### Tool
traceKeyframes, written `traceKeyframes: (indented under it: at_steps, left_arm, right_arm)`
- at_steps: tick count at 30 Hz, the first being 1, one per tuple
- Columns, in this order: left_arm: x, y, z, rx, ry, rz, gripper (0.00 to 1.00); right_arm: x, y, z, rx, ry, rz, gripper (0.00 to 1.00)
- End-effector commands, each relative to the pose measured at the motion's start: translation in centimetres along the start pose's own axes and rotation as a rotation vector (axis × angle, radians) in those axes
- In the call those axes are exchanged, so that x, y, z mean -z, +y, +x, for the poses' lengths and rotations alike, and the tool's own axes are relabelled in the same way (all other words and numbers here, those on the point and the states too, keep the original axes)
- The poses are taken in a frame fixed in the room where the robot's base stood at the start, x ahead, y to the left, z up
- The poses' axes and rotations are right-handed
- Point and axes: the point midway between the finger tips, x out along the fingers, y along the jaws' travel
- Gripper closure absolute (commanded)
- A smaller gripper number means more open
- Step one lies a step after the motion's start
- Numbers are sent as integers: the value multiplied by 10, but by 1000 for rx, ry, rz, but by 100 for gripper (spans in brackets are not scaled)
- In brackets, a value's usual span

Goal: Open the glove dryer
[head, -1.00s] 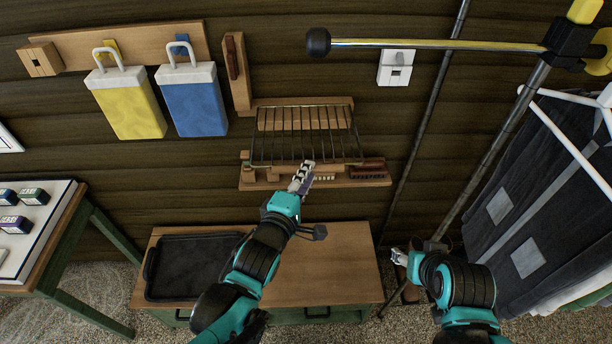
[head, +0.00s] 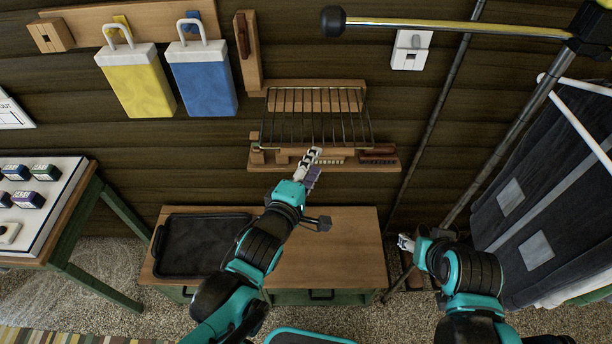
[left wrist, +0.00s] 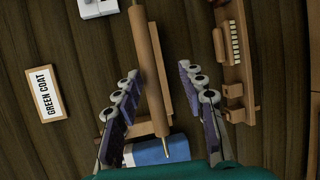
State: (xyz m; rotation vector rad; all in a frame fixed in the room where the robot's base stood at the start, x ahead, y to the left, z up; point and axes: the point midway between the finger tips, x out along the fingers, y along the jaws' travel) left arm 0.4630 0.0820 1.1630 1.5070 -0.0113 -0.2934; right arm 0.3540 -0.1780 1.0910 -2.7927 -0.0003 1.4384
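A wire rack on a wooden wall mount (head: 318,112), which looks like the glove dryer, slants out from the dark plank wall in the head view. My left gripper (head: 312,165) is at the rack's lower front, over the brush shelf below it. In the left wrist view my left gripper (left wrist: 162,100) is open, and a long wooden-coloured bar (left wrist: 150,75) shows between its spread fingers. I cannot tell whether either finger touches it. My right gripper (head: 405,242) is low on the right, away from the rack, too small to judge.
A shelf (head: 230,162) with brushes sits under the rack. A low wooden bench (head: 340,250) with a black tray (head: 200,245) stands below. Yellow (head: 135,85) and blue (head: 203,80) bags hang at left. Dark garments (head: 540,190) hang at right.

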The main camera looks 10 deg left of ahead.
Motion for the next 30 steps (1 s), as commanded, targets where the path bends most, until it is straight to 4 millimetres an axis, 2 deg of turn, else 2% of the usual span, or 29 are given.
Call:
traceKeyframes:
  at_steps: [9, 15, 30]
  left_arm:
    - [0, -2, -35, -1, -1, 1, 61]
    - [-1, -1, -49, -1, -2, 1, 61]
    - [-1, -1, -58, -1, -2, 0, 61]
  right_arm:
    - [0, 0, 0, 0, 0, 0, 48]
    - [0, 0, 0, 0, 0, 0, 48]
    - [0, 0, 0, 0, 0, 0, 48]
